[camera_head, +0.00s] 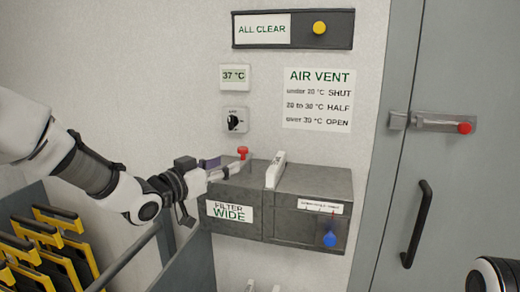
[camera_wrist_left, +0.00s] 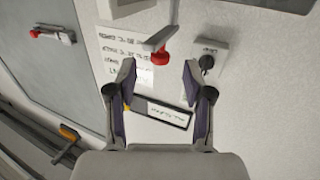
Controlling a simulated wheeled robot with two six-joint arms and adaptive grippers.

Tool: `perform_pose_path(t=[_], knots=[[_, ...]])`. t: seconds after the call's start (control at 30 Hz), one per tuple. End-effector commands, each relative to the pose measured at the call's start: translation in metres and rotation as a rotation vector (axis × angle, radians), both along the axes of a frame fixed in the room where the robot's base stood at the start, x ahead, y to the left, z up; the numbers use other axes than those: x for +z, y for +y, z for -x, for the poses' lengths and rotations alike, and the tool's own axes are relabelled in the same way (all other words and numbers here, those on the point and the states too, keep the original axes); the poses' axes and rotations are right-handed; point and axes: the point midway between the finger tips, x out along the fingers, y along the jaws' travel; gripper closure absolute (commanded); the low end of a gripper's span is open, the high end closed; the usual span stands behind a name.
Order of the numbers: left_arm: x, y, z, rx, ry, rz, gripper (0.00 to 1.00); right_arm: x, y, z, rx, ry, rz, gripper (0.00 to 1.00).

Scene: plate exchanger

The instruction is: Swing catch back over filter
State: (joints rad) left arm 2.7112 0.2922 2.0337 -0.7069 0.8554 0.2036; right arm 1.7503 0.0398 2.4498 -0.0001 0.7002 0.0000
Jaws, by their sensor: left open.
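The filter housing (camera_head: 262,225) is a dark grey wall box with a FILTER WIDE label on its left front. A catch with a red knob (camera_head: 242,152) stands at its top left. In the left wrist view the red-knobbed catch (camera_wrist_left: 158,52) shows with a pale lever, just beyond the fingertips and roughly between them. A white upright piece (camera_head: 276,169) rises from the box top; I cannot tell if it is the filter. My left gripper (camera_head: 215,168) is open and empty, left of the red knob; its open fingers (camera_wrist_left: 160,78) show in the wrist view.
A blue knob (camera_head: 330,239) sits on the box's right front. A grey door (camera_head: 435,140) with a red-knobbed bolt (camera_head: 464,128) is at right. A rack with several yellow-black plates (camera_head: 45,240) stands lower left. A dial (camera_head: 235,120) and an AIR VENT sign (camera_head: 318,98) are above.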

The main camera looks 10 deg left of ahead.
Motion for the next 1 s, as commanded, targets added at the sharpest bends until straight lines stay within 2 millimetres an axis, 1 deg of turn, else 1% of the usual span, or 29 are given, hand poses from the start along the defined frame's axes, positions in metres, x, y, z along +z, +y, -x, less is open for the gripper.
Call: perform_pose_path(t=[0.03,0.1,0.17,0.4,0.5,0.6,0.77,0.8,0.87,0.9,0.93,1.0], knots=[[0.012,0.0,0.0,-0.007,-0.027,-0.002,0.49,-0.001,0.0,0.0,0.0,0.001,0.0,0.49],[0.02,-0.002,-0.005,-0.01,-0.041,-0.005,0.49,0.002,0.0,0.0,0.0,0.001,0.0,0.49],[0.021,-0.006,-0.012,-0.011,-0.039,-0.006,0.49,0.006,0.0,0.0,0.0,0.001,0.0,0.49],[0.021,-0.025,-0.054,-0.011,-0.037,-0.006,0.49,0.023,0.0,0.0,0.0,0.001,0.0,0.49],[0.019,-0.03,-0.065,-0.01,-0.037,-0.003,0.49,0.026,0.0,0.0,0.0,0.001,0.0,0.49],[0.018,-0.032,-0.07,-0.01,-0.036,-0.002,0.49,0.026,0.0,0.0,0.0,0.001,0.0,0.49],[0.017,-0.032,-0.07,-0.009,-0.036,-0.002,0.49,0.025,0.0,0.0,0.0,0.001,0.0,0.49],[0.017,-0.032,-0.07,-0.009,-0.036,-0.002,0.52,0.025,0.0,0.0,0.0,0.001,0.0,0.49],[0.017,-0.032,-0.07,-0.009,-0.036,-0.002,0.73,0.025,0.0,0.0,0.0,0.001,0.0,0.49],[0.017,-0.032,-0.07,-0.009,-0.036,-0.002,0.88,0.025,0.0,0.0,0.0,0.001,0.0,0.49],[0.017,-0.032,-0.07,-0.009,-0.036,-0.002,0.98,0.025,0.0,0.0,0.0,0.001,0.0,0.49],[0.017,-0.032,-0.07,-0.009,-0.036,-0.002,1.0,0.025,0.0,0.0,0.0,0.001,0.0,0.49]])
